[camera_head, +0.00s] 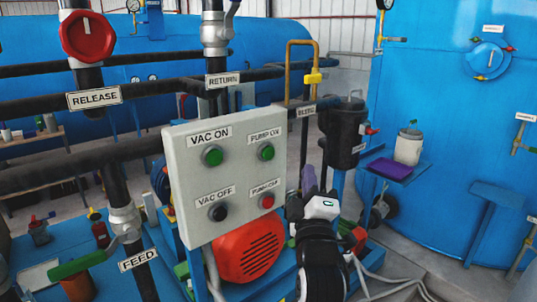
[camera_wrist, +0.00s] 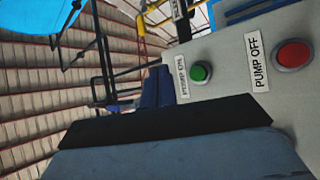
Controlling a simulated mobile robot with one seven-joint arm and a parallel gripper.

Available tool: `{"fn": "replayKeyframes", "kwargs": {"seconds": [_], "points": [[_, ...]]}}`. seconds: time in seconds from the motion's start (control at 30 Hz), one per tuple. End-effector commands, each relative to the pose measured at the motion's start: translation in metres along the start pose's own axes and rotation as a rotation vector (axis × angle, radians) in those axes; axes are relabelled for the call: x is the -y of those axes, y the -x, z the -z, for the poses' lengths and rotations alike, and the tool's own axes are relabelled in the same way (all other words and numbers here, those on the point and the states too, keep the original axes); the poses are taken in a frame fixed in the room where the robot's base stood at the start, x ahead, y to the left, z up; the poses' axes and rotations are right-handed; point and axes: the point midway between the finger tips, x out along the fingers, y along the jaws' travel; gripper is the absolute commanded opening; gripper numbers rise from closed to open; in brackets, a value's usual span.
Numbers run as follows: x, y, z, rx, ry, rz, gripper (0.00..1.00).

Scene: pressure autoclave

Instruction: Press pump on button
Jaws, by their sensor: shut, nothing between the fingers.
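The green PUMP ON button (camera_head: 267,152) is at the upper right of a light grey control panel (camera_head: 228,172) in the head view. It also shows in the wrist view (camera_wrist: 201,72), beside its label. The red PUMP OFF button (camera_head: 267,201) is directly below it, and appears at the right in the wrist view (camera_wrist: 293,54). My gripper (camera_head: 309,180) is shut and empty, just right of the panel's right edge, lower than the green button and apart from it. In the wrist view its dark fingers (camera_wrist: 165,122) fill the lower part. Their exact tip is hard to make out.
The green VAC ON button (camera_head: 212,156) and black VAC OFF button (camera_head: 218,213) are on the panel's left half. Dark pipes (camera_head: 40,110) run behind and left. A black canister (camera_head: 345,130) and a blue shelf (camera_head: 398,167) stand to the right. A red motor cover (camera_head: 248,252) is below.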

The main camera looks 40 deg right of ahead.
Motion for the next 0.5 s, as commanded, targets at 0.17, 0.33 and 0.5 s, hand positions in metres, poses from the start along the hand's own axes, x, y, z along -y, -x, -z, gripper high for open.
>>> {"fn": "replayKeyframes", "kwargs": {"seconds": [0.17,0.33,0.5], "points": [[0.004,-0.008,0.006,-0.002,-0.003,0.002,0.0],[0.014,-0.024,0.019,-0.004,-0.002,0.004,0.0],[0.027,-0.041,0.031,-0.002,-0.003,0.004,0.0]]}}
